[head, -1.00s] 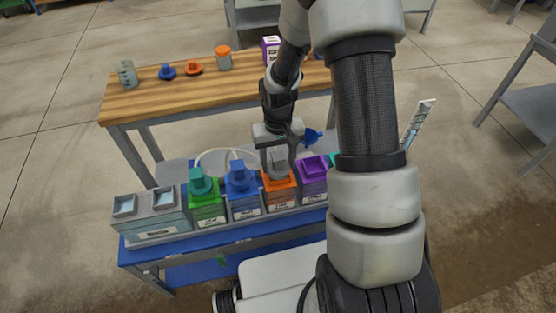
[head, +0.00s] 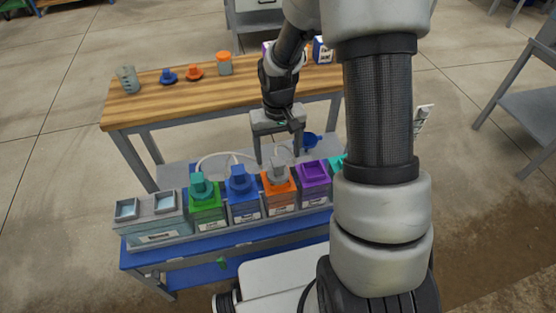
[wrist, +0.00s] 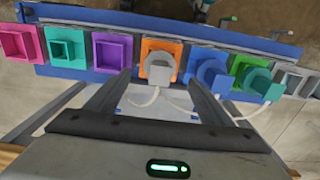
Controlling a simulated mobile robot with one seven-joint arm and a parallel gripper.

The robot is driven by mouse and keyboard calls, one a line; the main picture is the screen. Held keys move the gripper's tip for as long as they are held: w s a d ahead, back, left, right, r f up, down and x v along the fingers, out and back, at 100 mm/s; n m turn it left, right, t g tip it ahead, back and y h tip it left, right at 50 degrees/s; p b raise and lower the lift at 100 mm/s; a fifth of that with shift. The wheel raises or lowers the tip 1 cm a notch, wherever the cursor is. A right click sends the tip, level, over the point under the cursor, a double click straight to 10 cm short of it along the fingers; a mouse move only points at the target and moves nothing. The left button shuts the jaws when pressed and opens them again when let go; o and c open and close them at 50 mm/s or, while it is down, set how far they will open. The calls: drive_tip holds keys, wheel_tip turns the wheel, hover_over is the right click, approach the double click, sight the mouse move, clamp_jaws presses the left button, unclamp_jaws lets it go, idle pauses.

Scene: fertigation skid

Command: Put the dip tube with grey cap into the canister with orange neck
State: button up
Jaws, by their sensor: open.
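The grey cap of the dip tube (head: 277,171) sits on the orange neck of the canister (head: 281,195), in the row on the blue cart. The wrist view also shows the grey cap (wrist: 159,71) inside the square orange neck (wrist: 174,46). A pale hose runs from the cap. The tube below the cap is hidden inside the canister. My gripper (head: 277,160) is open and empty, raised behind and above the cap. In the wrist view its fingers (wrist: 150,90) stand apart on either side below the cap, with no visible contact.
Green (head: 207,208) and blue (head: 243,204) canisters with capped tubes stand left of the orange one; an open purple canister (head: 314,182) stands right. A grey two-well box (head: 158,222) is at the left end. The wooden bench (head: 200,95) behind carries small parts.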

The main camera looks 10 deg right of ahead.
wheel_tip(320, 180, up, 11)
drive_tip(key=p, duration=0.1)
drive_tip(key=shift+p, duration=0.35)
